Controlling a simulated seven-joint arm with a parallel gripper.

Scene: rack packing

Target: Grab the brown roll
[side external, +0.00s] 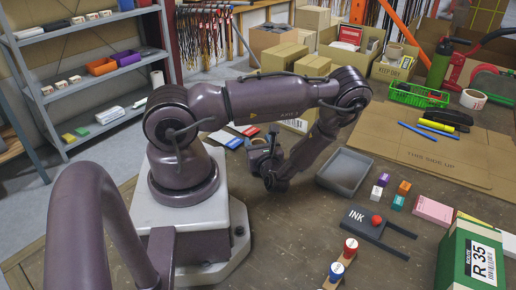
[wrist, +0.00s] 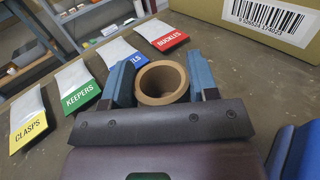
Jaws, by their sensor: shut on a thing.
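The brown roll (wrist: 163,79) shows in the wrist view as a short, thick-walled cardboard ring with its open end facing the camera. It sits between the two blue fingers of my gripper (wrist: 162,84), one finger on each side of it. My gripper is shut on the roll. In the side view my gripper is at the far end of my arm, low over the table, and mostly hidden by my own wrist. I cannot clearly make out the roll there.
Labelled packets lie close by: CLASPS (wrist: 31,122), KEEPERS (wrist: 78,87), a partly hidden blue-labelled one, and BUCKLES (wrist: 160,35). A barcoded cardboard box (wrist: 265,22) stands behind right. A grey tray (side external: 345,172), small coloured blocks and an INK pad (side external: 362,217) lie to the right.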

